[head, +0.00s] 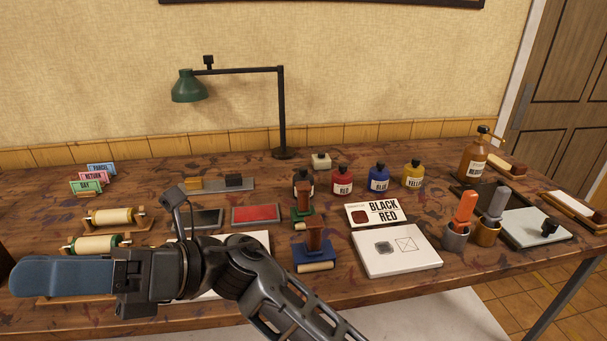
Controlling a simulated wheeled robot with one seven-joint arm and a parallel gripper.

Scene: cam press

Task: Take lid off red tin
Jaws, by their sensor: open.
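A flat grey-rimmed tin with a red top (256,214) lies on the table left of centre. I cannot tell whether the red is its lid or an ink pad. A similar tin with a dark top (208,218) lies just left of it, partly hidden by my wrist. My gripper (22,276) points left at the front left of the table, well apart from the red tin. Its blue fingers overlap in this view, so the gap between them is hidden; it is open and nothing shows in it.
Stamps (313,247) stand right of the red tin, with ink bottles (342,181) behind them. A BLACK RED card (375,212) and a white pad (396,262) lie further right. Paper rolls (108,218) sit at left. A green lamp (189,88) rises behind.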

